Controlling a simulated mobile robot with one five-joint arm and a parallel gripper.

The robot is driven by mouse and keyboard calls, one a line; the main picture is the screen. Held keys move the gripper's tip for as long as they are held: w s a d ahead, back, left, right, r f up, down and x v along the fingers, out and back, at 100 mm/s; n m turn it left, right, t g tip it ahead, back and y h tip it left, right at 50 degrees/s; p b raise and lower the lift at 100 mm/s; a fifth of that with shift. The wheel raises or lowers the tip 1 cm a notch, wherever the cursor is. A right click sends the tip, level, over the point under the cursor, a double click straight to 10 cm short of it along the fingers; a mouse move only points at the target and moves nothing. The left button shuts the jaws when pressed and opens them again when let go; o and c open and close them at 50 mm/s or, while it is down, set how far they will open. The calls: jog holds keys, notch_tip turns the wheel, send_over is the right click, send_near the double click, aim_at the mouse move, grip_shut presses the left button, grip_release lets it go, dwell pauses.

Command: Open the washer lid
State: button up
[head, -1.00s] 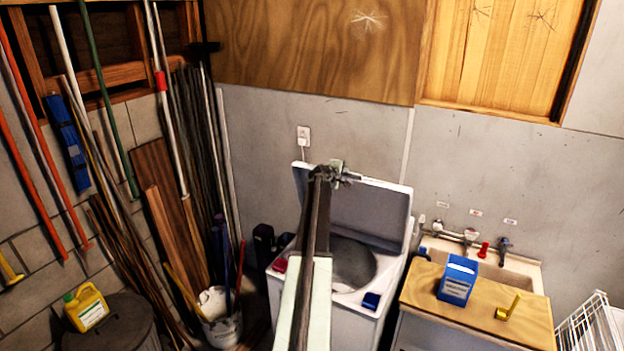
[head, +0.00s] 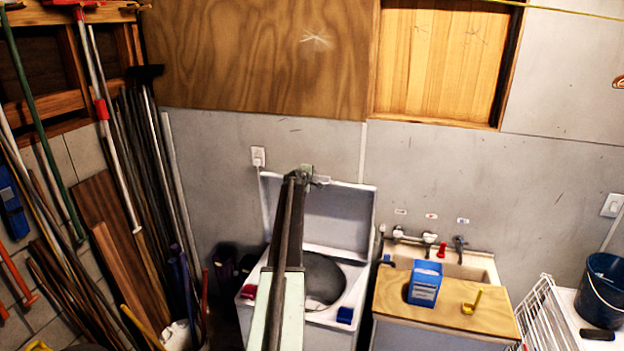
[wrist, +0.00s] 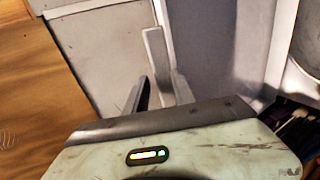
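The white washer (head: 330,316) stands against the back wall with its lid (head: 335,218) raised, leaning back near upright. The round drum opening (head: 322,280) shows below it, partly behind my arm. My gripper (head: 308,176) is in front of the lid's upper left part in the head view. The lid's grey inner face (wrist: 205,45) is just right of the fingers there. I cannot tell whether they touch it.
A red item (head: 248,292) and a blue item (head: 345,314) lie on the washer's top. To the right, a sink counter (head: 390,292) holds a blue box (head: 425,284) and a yellow scoop (head: 471,303). Long poles and boards (head: 110,220) lean at left.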

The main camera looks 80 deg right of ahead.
jog(key=a, duration=1.2)
jog(key=shift+w+a+r, duration=0.25)
jog(key=shift+w+a, duration=0.15)
jog(key=shift+w, duration=0.05)
